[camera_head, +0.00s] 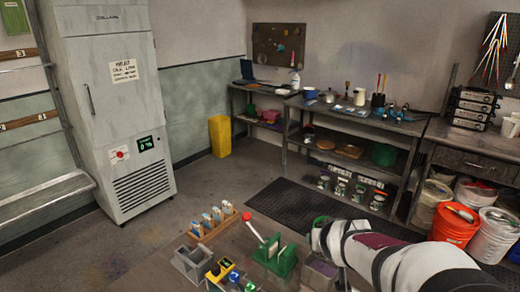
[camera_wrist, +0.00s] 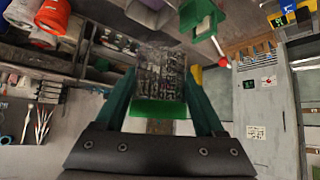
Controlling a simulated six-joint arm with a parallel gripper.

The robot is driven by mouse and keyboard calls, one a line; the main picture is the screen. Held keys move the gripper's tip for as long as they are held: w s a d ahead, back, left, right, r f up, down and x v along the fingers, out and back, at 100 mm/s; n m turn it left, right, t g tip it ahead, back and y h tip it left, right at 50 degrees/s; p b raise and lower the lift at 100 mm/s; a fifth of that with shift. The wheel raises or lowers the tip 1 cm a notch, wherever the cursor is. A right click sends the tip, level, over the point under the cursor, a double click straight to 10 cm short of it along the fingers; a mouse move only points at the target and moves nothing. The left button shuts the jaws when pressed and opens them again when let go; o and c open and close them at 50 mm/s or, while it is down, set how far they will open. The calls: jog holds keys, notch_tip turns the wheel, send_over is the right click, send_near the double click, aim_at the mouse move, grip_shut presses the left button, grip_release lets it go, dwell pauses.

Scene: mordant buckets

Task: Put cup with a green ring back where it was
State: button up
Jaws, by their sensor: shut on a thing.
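In the wrist view, my gripper (camera_wrist: 160,82) has two dark green fingers shut on the sides of a clear, patterned cup (camera_wrist: 162,70). A bright green ring (camera_wrist: 160,111) runs across the cup at the end nearer the gripper's palm. In the head view, my arm comes in from the lower right, and a small green part (camera_head: 319,222) shows at its end. I cannot tell there whether it is a finger or the cup's ring, and the arm hides most of the cup.
On the near bench stand a wooden rack of bottles (camera_head: 213,224), a grey box (camera_head: 190,264), a green holder (camera_head: 276,260) and a red-knobbed lever (camera_head: 247,216). A dark open box (camera_head: 321,270) sits below my arm's end.

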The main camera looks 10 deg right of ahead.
jog(key=w+d+f+m+h, duration=0.1)
jog(key=w+d+f+m, duration=0.15)
jog(key=d+f, duration=0.55)
jog(key=w+d+f+m+h, duration=0.1)
jog(key=w+d+f, duration=0.3)
jog(key=d, duration=0.5)
jog(key=shift+g, duration=0.4)
jog(key=f, duration=0.4)
jog(key=s+f, duration=0.1)
jog(key=f, duration=0.6)
jog(key=shift+s+d+f, duration=0.25)
jog(key=shift+d+f, duration=0.05)
jog(key=shift+f, duration=0.1)
